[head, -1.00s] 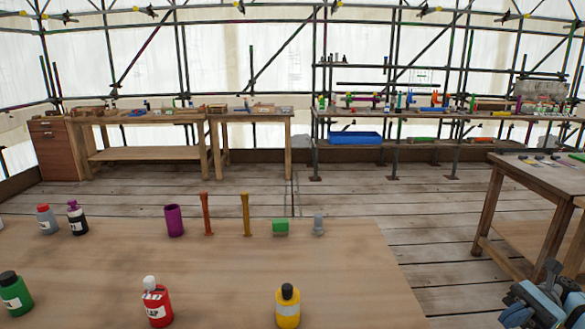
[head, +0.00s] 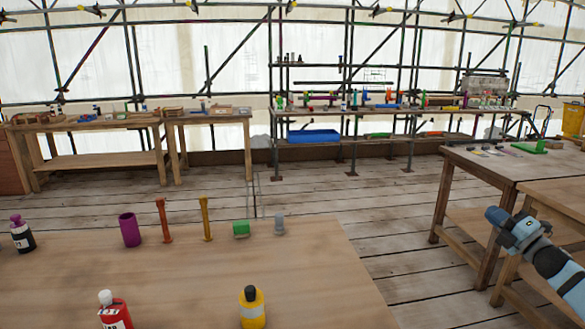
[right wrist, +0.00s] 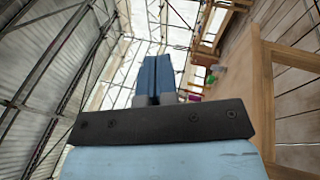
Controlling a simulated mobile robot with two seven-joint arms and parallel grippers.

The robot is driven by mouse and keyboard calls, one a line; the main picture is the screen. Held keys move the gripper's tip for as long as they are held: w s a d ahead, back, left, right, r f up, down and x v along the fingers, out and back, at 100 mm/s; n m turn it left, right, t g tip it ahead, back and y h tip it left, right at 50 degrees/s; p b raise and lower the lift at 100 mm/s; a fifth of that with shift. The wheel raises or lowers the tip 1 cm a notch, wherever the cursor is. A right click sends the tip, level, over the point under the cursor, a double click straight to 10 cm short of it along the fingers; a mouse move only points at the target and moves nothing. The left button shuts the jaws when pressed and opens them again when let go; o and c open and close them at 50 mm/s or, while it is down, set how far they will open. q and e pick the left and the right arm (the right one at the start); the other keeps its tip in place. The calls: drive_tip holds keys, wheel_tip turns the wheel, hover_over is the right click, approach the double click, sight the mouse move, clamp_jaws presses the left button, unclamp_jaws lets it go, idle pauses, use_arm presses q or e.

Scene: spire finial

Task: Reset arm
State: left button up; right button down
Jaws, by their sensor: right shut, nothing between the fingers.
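My right gripper (head: 497,216) shows at the right of the head view, with its arm coming in from the lower right corner. In the right wrist view its two blue fingers (right wrist: 156,75) are together, with nothing between them. It is held in the air, right of the near table (head: 330,290) and in front of the wooden table at the right. It touches nothing that I can see. My left gripper is not in view.
The near table bears a purple cup (head: 130,230), an orange post (head: 163,220), a yellow post (head: 206,218), a green block (head: 241,229), and bottles, including a yellow one (head: 252,308). The wooden table (head: 480,160) stands at right. Plank floor between is clear.

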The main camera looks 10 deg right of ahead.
drive_tip(key=d+f+m+g+h, duration=0.7)
drive_tip(key=d+m+h, duration=0.4)
drive_tip(key=m, duration=0.8)
drive_tip(key=s+a+f+y, duration=0.2)
drive_tip(key=s+a+f, duration=0.2)
drive_tip(key=a+f, duration=0.5)
drive_tip(key=s+a+f+n+g+y, duration=0.1)
drive_tip(key=s+a+f, duration=0.5)
drive_tip(key=a, duration=0.5)
drive_tip(key=s+a+f+y, duration=0.2)
drive_tip(key=s+a+f, duration=0.1)
drive_tip(key=a+f, duration=0.7)
drive_tip(key=s+a+m+g+y, duration=0.1)
drive_tip(key=s+a+m+y, duration=0.25)
drive_tip(key=s+a, duration=1.9)
use_arm(q)
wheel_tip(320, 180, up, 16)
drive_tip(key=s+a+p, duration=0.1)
drive_tip(key=p, duration=2.1)
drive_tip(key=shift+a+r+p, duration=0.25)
drive_tip(key=shift+p, duration=0.1)
use_arm(e)
wheel_tip(320, 180, up, 16)
drive_tip(key=w, duration=0.1)
drive_tip(key=shift+w+n, duration=0.2)
drive_tip(key=shift+n, duration=0.25)
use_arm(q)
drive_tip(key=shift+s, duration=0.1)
